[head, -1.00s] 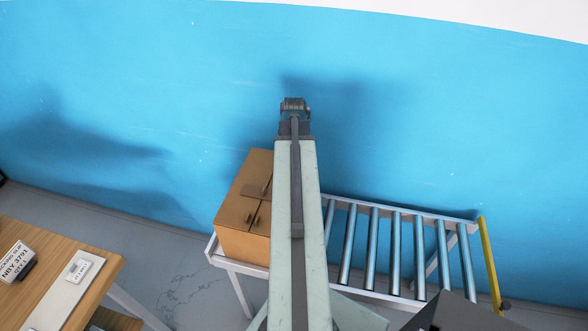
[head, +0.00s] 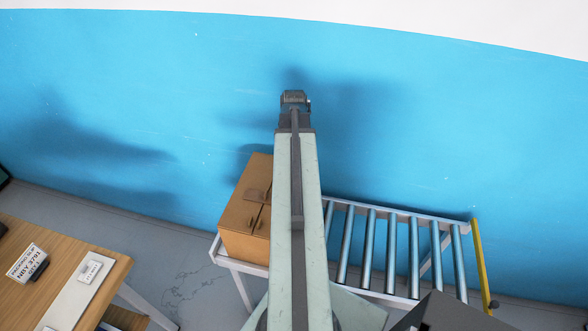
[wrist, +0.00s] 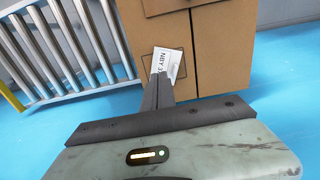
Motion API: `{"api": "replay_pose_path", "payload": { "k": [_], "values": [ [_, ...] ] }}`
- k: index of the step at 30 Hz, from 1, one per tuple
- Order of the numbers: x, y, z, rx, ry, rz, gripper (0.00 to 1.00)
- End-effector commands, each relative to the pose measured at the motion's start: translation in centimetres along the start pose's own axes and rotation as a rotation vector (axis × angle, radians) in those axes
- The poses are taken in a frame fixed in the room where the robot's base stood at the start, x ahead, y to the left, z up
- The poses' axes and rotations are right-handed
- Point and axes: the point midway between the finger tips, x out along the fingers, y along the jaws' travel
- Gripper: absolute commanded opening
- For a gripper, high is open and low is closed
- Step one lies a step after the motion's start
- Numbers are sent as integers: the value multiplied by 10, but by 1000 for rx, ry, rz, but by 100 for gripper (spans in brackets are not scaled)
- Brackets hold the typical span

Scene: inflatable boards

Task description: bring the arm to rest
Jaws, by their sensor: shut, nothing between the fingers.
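My gripper (wrist: 160,84) shows in the wrist view as dark narrow fingers, shut and empty. In that view it is in front of a brown cardboard box (wrist: 227,65), overlapping a white label (wrist: 167,64) on the box's face. I cannot tell whether the fingertips touch the box. In the head view my pale green arm (head: 296,180) stretches up the middle of the picture, and its dark end joint (head: 295,98) shows against the blue wall. The gripper itself cannot be made out in the head view.
The cardboard box (head: 240,238) sits at the left end of a roller conveyor (head: 390,250), partly behind my arm. A yellow bar (head: 482,262) is at the conveyor's right end. A wooden table (head: 70,245) with a printed card (head: 27,263) is at lower left. The blue wall (head: 450,130) stands behind.

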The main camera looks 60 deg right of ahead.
Motion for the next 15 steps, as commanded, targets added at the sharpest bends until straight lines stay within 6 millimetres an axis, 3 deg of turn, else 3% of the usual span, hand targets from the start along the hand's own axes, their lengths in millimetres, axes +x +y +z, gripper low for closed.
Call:
{"api": "replay_pose_path", "payload": {
  "k": [12, 15],
  "values": [
    [1, -1, 0, -2, 0, 0, 0],
    [3, -23, 7, -42, 0, 0, 0]
  ]
}}
